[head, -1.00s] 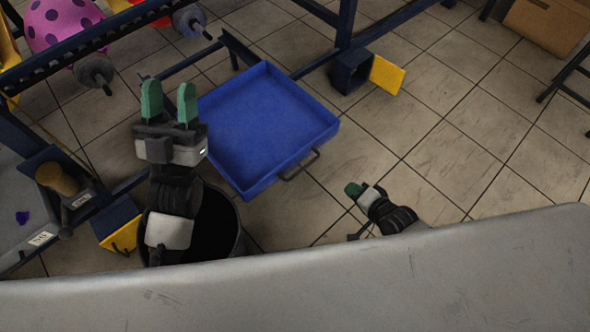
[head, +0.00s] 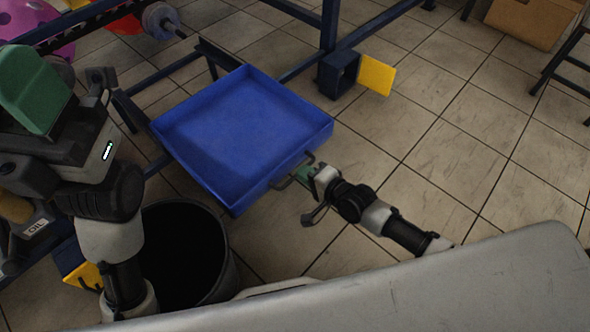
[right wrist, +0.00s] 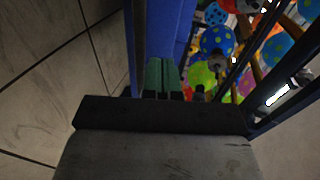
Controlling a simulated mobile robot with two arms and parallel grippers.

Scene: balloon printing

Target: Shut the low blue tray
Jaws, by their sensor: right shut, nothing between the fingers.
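The low blue tray (head: 225,170) juts out from the dark blue frame, close above the tiled floor, and is empty. Its dark handle (head: 290,178) is on the front wall. My right gripper (head: 303,173) is shut and empty, with its green fingertips right at the handle. In the right wrist view the shut fingers (right wrist: 162,76) point at the blue wall of the tray (right wrist: 163,35); contact is hard to tell. My left gripper (head: 38,88) is high at the left, close to the camera, and its finger gap is hidden.
A black bin (head: 185,250) stands in front of the tray at the left. A yellow plate (head: 377,76) sits on a frame foot behind it. A cardboard box (head: 530,20) is at the back right. The tiled floor right of the tray is clear.

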